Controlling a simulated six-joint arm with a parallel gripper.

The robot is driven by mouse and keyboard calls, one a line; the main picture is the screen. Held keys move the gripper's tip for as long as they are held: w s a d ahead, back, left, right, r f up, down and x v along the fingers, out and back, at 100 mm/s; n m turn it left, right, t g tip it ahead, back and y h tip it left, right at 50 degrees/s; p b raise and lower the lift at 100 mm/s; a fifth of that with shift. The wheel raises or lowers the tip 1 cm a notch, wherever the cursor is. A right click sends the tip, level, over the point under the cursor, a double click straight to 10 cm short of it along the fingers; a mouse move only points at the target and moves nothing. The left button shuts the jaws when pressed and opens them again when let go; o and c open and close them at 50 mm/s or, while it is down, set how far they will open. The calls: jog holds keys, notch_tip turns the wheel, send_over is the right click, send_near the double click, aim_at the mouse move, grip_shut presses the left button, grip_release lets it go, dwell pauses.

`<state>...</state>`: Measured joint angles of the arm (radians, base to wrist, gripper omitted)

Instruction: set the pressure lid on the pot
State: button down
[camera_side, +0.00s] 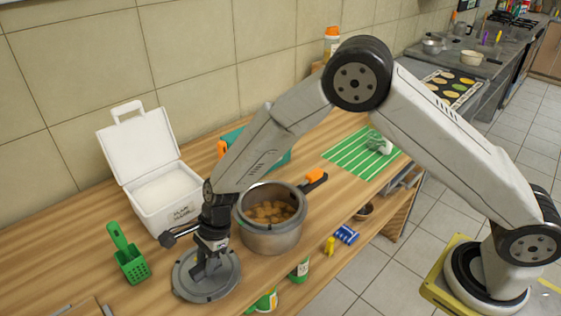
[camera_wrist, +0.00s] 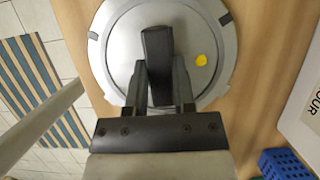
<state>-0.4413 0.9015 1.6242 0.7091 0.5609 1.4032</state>
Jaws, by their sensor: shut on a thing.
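The grey round pressure lid (camera_side: 190,285) is at the front of the wooden counter, left of the pot. My gripper (camera_side: 207,262) is above it, pointing down. In the wrist view the lid (camera_wrist: 108,50) has a dark bar handle (camera_wrist: 157,42) and a yellow dot. My gripper (camera_wrist: 160,82) is shut on this handle, one finger on each side. I cannot tell whether the lid touches the counter. The steel pot (camera_side: 270,240) stands upright just right of the lid. It is open, with brownish pieces inside and an orange-tipped handle (camera_side: 315,177) pointing right.
An open white cooler box (camera_side: 165,200) stands behind my gripper. A green perforated holder (camera_side: 133,266) is to the left. Green bottles (camera_side: 299,271) are near the pot's front. A green striped mat (camera_side: 345,160) lies right of the pot.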

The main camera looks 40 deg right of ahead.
aim_at(200, 266)
jog(key=shift+r, duration=0.2)
jog(key=shift+r, duration=1.5)
jog(key=s+d+r, duration=0.6)
jog(key=s+r, duration=0.3)
jog(key=s, duration=0.3)
jog(key=shift+s+d+r, duration=0.15)
jog(key=shift+s+r, duration=0.15)
jog(key=shift+w, duration=0.1)
